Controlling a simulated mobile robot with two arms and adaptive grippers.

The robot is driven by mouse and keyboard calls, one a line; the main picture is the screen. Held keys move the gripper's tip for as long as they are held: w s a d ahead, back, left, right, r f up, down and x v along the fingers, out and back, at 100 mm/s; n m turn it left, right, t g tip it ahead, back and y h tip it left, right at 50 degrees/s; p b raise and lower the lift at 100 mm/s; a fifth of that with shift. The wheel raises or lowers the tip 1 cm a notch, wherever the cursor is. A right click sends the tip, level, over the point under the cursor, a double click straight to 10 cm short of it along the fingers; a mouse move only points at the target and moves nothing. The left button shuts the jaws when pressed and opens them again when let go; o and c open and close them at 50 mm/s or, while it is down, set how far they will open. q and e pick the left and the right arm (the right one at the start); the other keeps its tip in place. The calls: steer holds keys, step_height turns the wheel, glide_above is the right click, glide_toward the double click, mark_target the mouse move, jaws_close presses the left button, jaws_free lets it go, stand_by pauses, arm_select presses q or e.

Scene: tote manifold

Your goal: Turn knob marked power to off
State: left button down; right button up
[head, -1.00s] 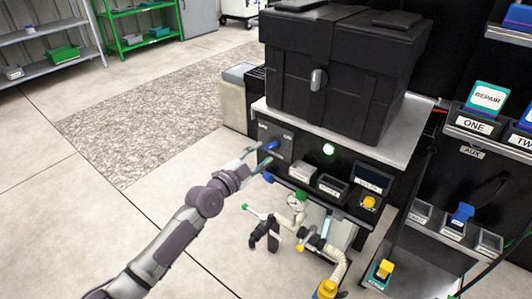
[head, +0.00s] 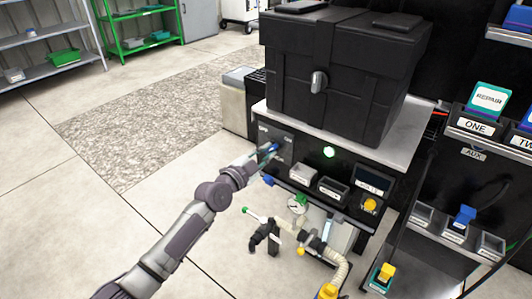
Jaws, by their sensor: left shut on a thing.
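The power knob (head: 274,147) is a blue handle on a dark panel (head: 283,136) at the upper left of the black cabinet front. The panel's lettering is too small to read. My left gripper (head: 267,154) reaches in from the left and is shut on the blue knob, partly hiding it. A green lamp (head: 329,152) glows to the right of the panel. My right gripper is not in view.
A large black case (head: 340,80) stands on the cabinet top. Below the panel are small bins (head: 303,174), a yellow knob (head: 369,205) and pipework with a gauge (head: 297,205). Labelled holders (head: 475,125) stand at right. The floor at left is clear.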

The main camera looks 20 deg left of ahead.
arm_select(q)
steer(key=shift+n, duration=0.3)
steer(key=n, duration=0.4)
steer(key=n+p, duration=0.1)
steer(key=n, duration=0.3)
steer(key=shift+n, duration=0.4)
steer(key=n, duration=0.4)
steer(key=shift+d+n, duration=0.1)
steer(key=shift+n, duration=0.2)
steer(key=shift+f+n, duration=0.1)
steer(key=shift+n, duration=1.8)
steer(key=c, duration=1.1)
jaws_free()
steer(key=shift+c, duration=0.2)
